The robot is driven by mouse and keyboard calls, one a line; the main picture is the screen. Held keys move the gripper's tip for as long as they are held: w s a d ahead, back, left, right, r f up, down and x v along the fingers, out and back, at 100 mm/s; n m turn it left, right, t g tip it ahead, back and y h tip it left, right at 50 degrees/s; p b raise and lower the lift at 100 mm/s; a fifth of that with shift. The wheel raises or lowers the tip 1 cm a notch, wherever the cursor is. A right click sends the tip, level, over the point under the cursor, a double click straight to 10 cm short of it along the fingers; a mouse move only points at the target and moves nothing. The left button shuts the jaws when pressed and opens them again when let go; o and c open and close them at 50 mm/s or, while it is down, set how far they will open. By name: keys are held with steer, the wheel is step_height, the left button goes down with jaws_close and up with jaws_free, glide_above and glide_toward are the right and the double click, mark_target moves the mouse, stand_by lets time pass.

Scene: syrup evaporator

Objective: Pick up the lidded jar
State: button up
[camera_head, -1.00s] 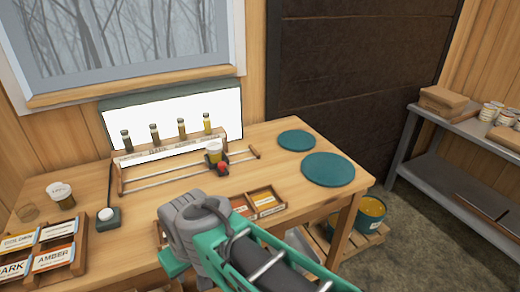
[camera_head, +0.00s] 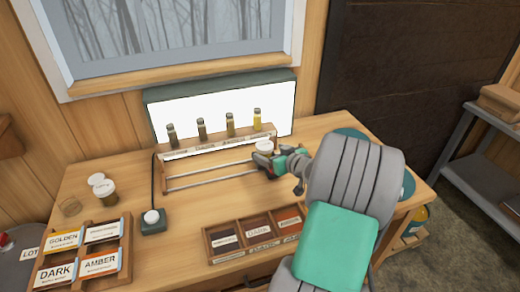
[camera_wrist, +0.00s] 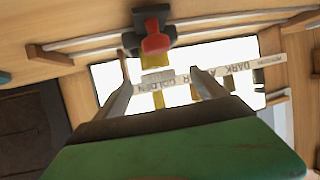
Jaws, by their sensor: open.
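A small jar with a white lid (camera_head: 265,147) sits on the dark carriage of the rail rack, in front of the lit panel; my gripper partly hides it. My gripper (camera_head: 278,162) is just to the right of the carriage, low over the rails. In the wrist view its two fingers (camera_wrist: 163,92) are apart, with nothing clearly held between them. The carriage with its red knob (camera_wrist: 156,42) shows beyond the fingertips, and a pale, partly hidden shape lies below it. Another brown jar (camera_head: 105,190) with a white lid stands at the left of the table.
Several sample vials (camera_head: 230,124) stand on the labelled strip behind the rails. A divided label box (camera_head: 255,233) is in front, and a card tray (camera_head: 85,255) at the left.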

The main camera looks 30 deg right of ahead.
mark_target(265, 148)
steer(key=x, duration=0.2)
steer(key=p+x, duration=0.1)
steer(key=x, duration=0.1)
steer(key=p+x, duration=0.1)
steer(key=x, duration=0.1)
steer(key=shift+d, duration=0.3)
steer(key=shift+s, duration=0.1)
steer(key=shift+c, duration=0.5)
steer(key=c, duration=1.5)
jaws_close()
steer(key=shift+r, duration=0.1)
steer(key=shift+r, duration=0.1)
